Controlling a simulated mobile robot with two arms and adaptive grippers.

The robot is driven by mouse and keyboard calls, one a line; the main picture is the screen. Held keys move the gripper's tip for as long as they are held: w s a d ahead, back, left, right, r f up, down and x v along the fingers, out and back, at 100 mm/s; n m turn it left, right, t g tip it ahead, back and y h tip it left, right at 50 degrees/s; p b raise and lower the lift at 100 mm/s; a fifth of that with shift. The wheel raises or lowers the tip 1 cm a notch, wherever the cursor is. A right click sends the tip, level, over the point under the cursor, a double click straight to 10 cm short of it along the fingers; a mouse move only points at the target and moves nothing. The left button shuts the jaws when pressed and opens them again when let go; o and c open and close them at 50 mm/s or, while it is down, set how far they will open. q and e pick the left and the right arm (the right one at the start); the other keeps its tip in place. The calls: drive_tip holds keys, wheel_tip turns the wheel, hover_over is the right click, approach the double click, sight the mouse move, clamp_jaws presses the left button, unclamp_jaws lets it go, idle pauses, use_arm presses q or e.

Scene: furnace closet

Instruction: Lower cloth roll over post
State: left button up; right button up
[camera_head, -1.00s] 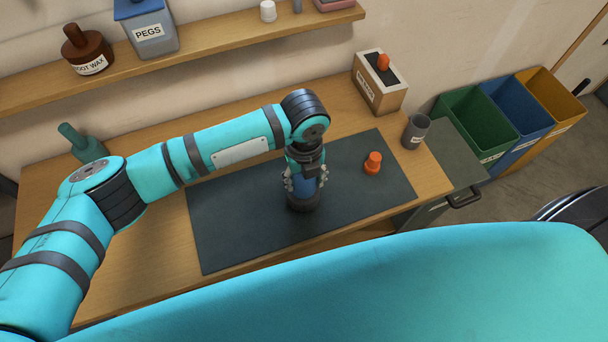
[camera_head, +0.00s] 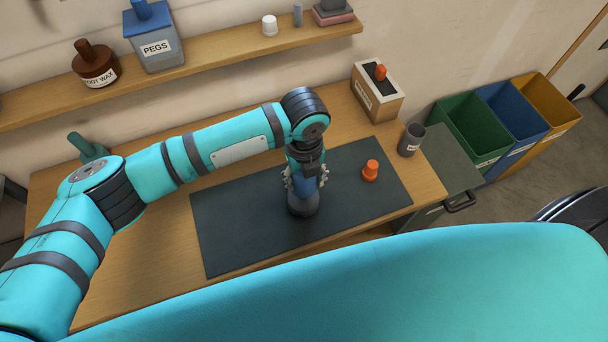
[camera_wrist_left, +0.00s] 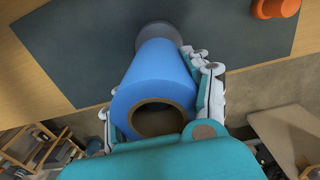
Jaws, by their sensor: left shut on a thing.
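The blue cloth roll (camera_wrist_left: 158,78) stands roughly upright in my left gripper (camera_head: 305,180), above the dark mat. In the left wrist view its open end shows a brown hollow core. The gripper's fingers (camera_wrist_left: 207,90) lie along the roll's sides, shut on it. A dark grey round piece (camera_head: 303,206) is under the roll on the mat; it also shows past the roll's far end in the left wrist view (camera_wrist_left: 158,34). A post is not visible, and I cannot tell whether the roll surrounds one or touches the grey piece. My right gripper is out of view.
An orange knob-like piece (camera_head: 370,171) is on the dark mat (camera_head: 235,235), right of the roll. A grey cup (camera_head: 411,139) and a box (camera_head: 377,93) stand at the bench's right end, a green bottle (camera_head: 88,146) at the left. The mat's left part is clear.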

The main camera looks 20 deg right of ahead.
use_arm(q)
drive_tip(key=shift+r+p, duration=1.75)
drive_tip(key=shift+r, duration=0.4)
drive_tip(key=shift+r+p, duration=0.35)
drive_tip(key=shift+r, duration=2.25)
drive_tip(key=shift+w, duration=0.1)
wheel_tip(320, 180, down, 10)
drive_tip(key=b, duration=0.6)
idle(2.1)
